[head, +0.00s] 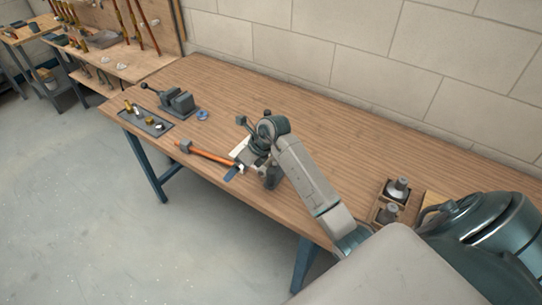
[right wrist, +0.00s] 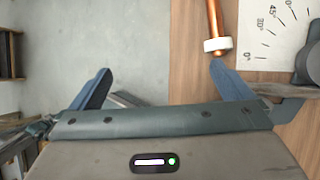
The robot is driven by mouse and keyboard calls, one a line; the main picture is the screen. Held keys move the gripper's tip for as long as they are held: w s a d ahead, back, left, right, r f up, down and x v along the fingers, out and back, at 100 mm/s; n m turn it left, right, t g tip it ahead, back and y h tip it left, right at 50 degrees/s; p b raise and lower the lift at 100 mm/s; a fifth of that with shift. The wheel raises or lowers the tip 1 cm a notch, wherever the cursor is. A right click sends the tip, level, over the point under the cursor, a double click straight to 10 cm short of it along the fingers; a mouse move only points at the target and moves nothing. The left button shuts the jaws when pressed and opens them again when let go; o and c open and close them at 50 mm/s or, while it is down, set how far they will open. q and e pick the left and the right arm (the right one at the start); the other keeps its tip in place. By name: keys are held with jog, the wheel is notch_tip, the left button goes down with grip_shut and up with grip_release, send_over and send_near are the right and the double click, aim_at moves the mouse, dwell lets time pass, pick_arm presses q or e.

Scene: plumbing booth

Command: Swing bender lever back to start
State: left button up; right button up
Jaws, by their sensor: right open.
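The bender (head: 262,140) stands near the table's front edge in the head view, partly hidden behind my right arm. A dark knob (head: 241,120) shows at its upper left; I cannot tell whether it belongs to the lever. Its white angle plate (right wrist: 268,28) shows in the right wrist view, with a dark bender part at the right edge. A copper pipe (head: 208,154) runs left from the bender; its white-ringed end shows in the wrist view (right wrist: 214,28). My right gripper (right wrist: 161,70) is open and empty beside the bender, over the table's front edge. My left gripper is out of view.
A vise (head: 178,102) and a dark tray of fittings (head: 147,122) stand at the table's left end, near a small blue ring (head: 202,114). A wooden holder (head: 378,214) with metal parts stands at the right. The table's back strip is clear.

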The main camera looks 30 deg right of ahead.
aim_at(271, 170)
jog(key=s+d+g+h, duration=0.1)
jog(key=d, duration=0.2)
jog(key=s+d+g+h, duration=0.1)
jog(key=d+g+h, duration=0.1)
jog(key=d, duration=0.1)
jog(key=s+d+r+g+h, duration=0.1)
jog(key=d, duration=0.2)
jog(key=shift+d+m+h, duration=0.15)
jog(key=shift+m+h, duration=0.15)
notch_tip(271, 170, down, 6)
jog(key=b, duration=0.5)
jog(key=shift+b, duration=0.35)
jog(key=shift+f+b, duration=0.65)
jog(key=shift+f, duration=0.4)
jog(key=c, duration=1.4)
jog(key=shift+s+d+n, duration=0.4)
jog(key=shift+d+n, duration=0.05)
jog(key=shift+d, duration=0.15)
jog(key=shift+s+d+n, duration=0.35)
jog(key=shift+d+n, duration=0.1)
jog(key=shift+d, duration=0.15)
